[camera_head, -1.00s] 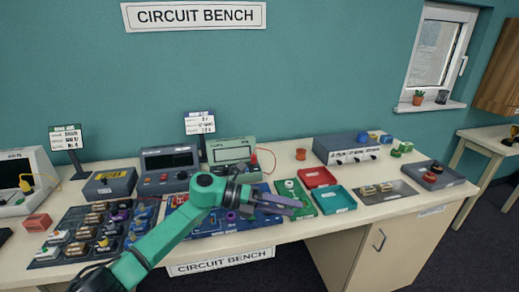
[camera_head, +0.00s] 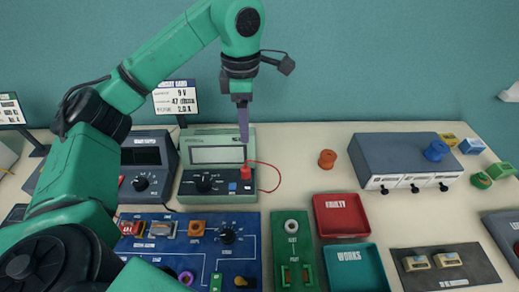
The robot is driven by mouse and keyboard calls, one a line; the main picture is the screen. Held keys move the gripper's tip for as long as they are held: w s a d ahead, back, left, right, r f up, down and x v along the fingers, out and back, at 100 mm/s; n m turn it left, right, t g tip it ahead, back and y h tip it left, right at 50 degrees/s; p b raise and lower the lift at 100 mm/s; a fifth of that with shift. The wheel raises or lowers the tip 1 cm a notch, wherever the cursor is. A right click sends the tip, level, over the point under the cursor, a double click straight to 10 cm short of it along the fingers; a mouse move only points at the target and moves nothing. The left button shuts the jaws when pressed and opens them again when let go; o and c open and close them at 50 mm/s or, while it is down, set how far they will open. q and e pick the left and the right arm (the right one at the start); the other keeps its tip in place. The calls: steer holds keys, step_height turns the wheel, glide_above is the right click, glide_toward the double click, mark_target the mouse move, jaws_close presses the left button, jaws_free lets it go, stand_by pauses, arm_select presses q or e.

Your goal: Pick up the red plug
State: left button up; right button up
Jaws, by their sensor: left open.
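The red plug (camera_head: 246,173) sits at the lower right of the green multimeter (camera_head: 190,137), with a red lead looping out to its right. A small blue piece (camera_head: 232,187) is just to its left. My left gripper (camera_head: 243,137) points straight down in front of the meter's screen, above the red plug in the picture and apart from it. Its purple fingers are seen edge-on, open, with nothing held between them. My right gripper is not in view.
A dark meter (camera_head: 142,160) stands left of the multimeter. The blue circuit board (camera_head: 180,222) and a green board (camera_head: 292,225) lie in front. A red tray (camera_head: 340,232), a teal tray (camera_head: 385,275) and a grey box (camera_head: 400,140) are to the right. Bare bench surrounds an orange knob (camera_head: 327,159).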

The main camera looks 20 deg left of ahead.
mark_target(245, 166)
arm_select(q)
steer(key=f, duration=0.2)
steer(key=s+f, duration=0.1)
steer(key=f, duration=0.1)
steer(key=s+f, duration=0.1)
steer(key=f, duration=0.1)
steer(key=shift+s+f, duration=0.25)
steer(key=shift+f, duration=0.15)
steer(key=f+p, duration=0.1)
steer(key=f, duration=0.1)
steer(key=f+p, duration=0.1)
steer(key=f, duration=0.1)
steer(key=f+p, duration=0.1)
steer(key=f, duration=0.1)
steer(key=shift+w+d+f, duration=0.1)
steer(key=shift+w+f, duration=0.15)
steer(key=shift+f, duration=0.25)
steer(key=shift+c, duration=1.2)
jaws_close()
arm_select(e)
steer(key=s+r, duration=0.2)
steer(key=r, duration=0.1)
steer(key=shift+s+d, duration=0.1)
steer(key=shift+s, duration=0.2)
